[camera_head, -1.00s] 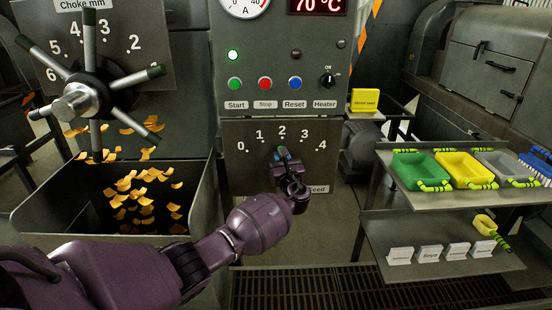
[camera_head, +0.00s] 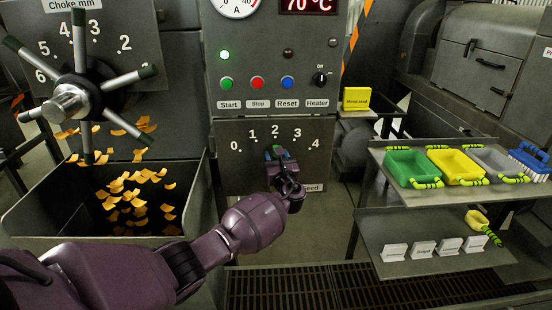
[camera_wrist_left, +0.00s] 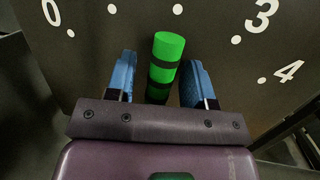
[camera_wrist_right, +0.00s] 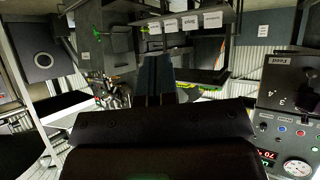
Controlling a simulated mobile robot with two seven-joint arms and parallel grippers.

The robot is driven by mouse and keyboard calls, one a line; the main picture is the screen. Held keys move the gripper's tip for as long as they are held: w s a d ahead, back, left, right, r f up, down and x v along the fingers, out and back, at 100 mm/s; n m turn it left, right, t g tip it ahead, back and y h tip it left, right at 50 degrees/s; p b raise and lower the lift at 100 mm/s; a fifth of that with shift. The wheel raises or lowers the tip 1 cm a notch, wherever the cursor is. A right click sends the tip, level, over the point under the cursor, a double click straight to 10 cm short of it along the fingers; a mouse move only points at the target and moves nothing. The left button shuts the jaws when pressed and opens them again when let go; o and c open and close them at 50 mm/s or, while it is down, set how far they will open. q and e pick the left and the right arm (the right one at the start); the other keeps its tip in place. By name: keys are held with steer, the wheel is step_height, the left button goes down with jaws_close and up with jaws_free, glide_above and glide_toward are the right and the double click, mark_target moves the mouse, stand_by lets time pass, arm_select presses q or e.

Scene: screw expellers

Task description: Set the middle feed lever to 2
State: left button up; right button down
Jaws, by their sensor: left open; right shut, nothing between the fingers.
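The feed lever's green grip with black bands (camera_wrist_left: 165,60) stands between the two blue fingers of my left gripper (camera_wrist_left: 158,85) in the left wrist view. The fingers are open, with a gap on each side of the grip. In the head view my left gripper (camera_head: 279,154) is at the feed panel (camera_head: 235,175), just below the 2. The grip's end appears just below the dot for 2; the lever's base is hidden by my gripper. My right gripper (camera_wrist_right: 157,75) is shut and empty, away from the lever, and shows only in its wrist view.
Above the panel are the Start, Stop, Reset and Heater controls (camera_head: 288,82). At left are the choke handwheel (camera_head: 70,102) and a bin (camera_head: 40,238) with orange flakes. At right a shelf (camera_head: 400,200) holds coloured trays.

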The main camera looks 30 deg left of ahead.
arm_select(q)
steer(key=shift+s+d+f, duration=0.1)
steer(key=shift+s+d, duration=0.25)
steer(key=v, duration=0.9)
steer(key=shift+s+d+p, duration=0.25)
steer(key=shift+s+p, duration=0.05)
steer(key=shift+p, duration=0.15)
arm_select(e)
steer(key=shift+w+r, duration=0.1)
steer(key=shift+r, duration=0.4)
steer(key=shift+w+r, duration=0.1)
